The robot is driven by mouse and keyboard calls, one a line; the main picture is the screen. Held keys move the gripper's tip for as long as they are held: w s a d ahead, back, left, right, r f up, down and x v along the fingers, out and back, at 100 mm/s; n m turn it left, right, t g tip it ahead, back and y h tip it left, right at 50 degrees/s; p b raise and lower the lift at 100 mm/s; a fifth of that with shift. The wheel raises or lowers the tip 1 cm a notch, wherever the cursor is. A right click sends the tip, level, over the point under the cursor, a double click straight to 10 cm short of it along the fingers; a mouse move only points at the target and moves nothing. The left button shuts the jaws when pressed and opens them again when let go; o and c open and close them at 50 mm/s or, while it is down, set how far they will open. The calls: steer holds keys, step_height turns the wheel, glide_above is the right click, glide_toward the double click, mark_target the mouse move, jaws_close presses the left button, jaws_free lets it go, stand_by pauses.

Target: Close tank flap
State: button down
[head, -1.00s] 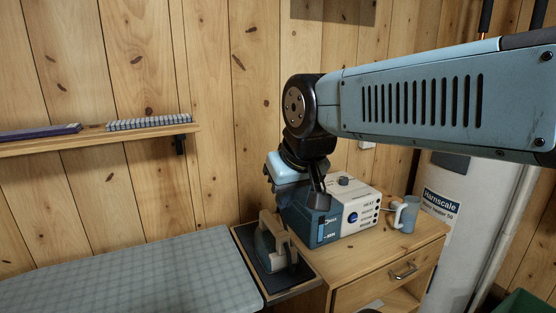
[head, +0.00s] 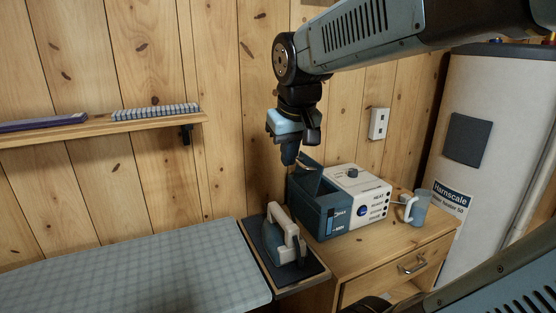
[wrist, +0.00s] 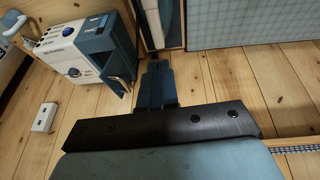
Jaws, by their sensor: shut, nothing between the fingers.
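The steam station (head: 350,195) stands on the wooden cabinet, with a white control half and a blue water tank (head: 334,218). The tank flap (head: 308,180) stands raised at a steep tilt on the tank's top. In the wrist view the tank (wrist: 102,38) is at upper left and the flap (wrist: 120,76) sticks out from it. My gripper (head: 289,158) is shut and empty, pointing down just above and left of the raised flap. In the wrist view my gripper (wrist: 157,72) is beside the flap, with a gap in the picture; contact is not visible.
An iron (head: 284,232) rests on a dark pad left of the station. A checked ironing board (head: 130,270) lies further left. A mug (head: 417,205) stands right of the station. The plank wall with a socket (head: 378,123) is close behind. A white boiler (head: 480,150) stands at right.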

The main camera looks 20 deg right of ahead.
steer(key=w+d+f+g+h, duration=0.2)
steer(key=w+d, duration=0.1)
steer(key=w, duration=0.9)
steer(key=w+d+f+g+h, duration=0.1)
steer(key=w+d+g, duration=0.1)
steer(key=w, duration=1)
steer(key=d+f, duration=0.8)
steer(key=f, duration=0.1)
steer(key=shift+s+f, duration=0.15)
steer(key=shift+f, duration=0.2)
steer(key=shift+a, duration=0.1)
